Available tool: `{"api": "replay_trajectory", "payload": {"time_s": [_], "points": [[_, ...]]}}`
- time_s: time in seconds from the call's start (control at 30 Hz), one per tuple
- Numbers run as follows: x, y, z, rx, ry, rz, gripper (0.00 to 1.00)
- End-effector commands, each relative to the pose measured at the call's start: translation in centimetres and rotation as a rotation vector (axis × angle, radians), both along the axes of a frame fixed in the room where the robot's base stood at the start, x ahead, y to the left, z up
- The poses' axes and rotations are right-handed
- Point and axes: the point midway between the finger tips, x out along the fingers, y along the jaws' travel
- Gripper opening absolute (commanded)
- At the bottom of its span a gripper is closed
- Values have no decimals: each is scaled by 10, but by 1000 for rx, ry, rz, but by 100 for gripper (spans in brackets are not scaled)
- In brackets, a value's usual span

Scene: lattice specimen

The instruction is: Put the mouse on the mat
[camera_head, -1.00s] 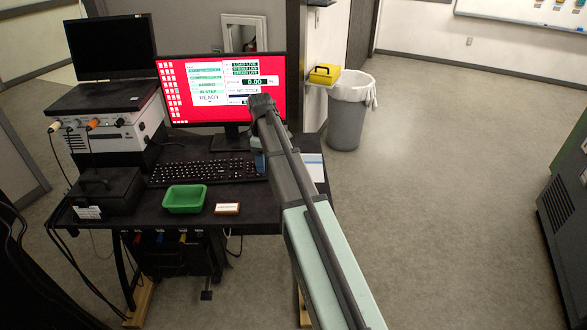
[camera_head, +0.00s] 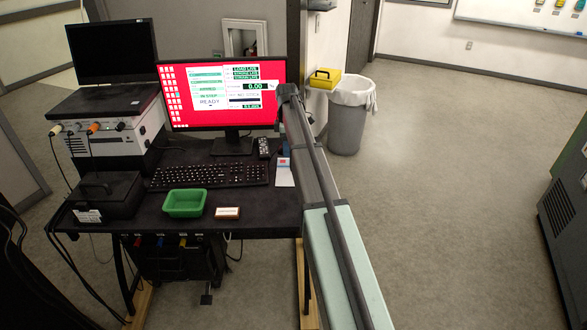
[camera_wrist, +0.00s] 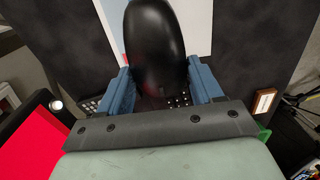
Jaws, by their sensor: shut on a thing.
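A glossy black mouse (camera_wrist: 155,45) is held between the two blue fingers of my gripper (camera_wrist: 158,88) in the wrist view. In the head view my arm hides the mouse, and a bit of blue finger of my gripper (camera_head: 284,150) shows at the arm's far end. A flat white and blue sheet with a red patch, which looks like the mat (camera_head: 285,179), lies at the right of the desk. It also shows behind the mouse in the wrist view (camera_wrist: 108,18). I cannot tell whether the mouse touches it.
A keyboard (camera_head: 208,175) lies left of the sheet, with a dark remote-like object (camera_head: 264,148) between. A green tray (camera_head: 184,204) and a small wood-edged block (camera_head: 227,213) are at the desk front. A monitor (camera_head: 215,95) stands behind. A bin (camera_head: 347,125) is beyond the desk.

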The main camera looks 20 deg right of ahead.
Motion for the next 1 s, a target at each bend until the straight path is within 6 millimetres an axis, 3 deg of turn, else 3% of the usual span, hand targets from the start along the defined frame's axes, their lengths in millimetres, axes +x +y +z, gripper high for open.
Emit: {"api": "replay_trajectory", "payload": {"time_s": [0.23,0.7,1.0], "points": [[-1,0,-40,1,2,-1,34],[0,0,-86,0,1,-2,34],[0,0,-90,0,0,-2,34]]}}
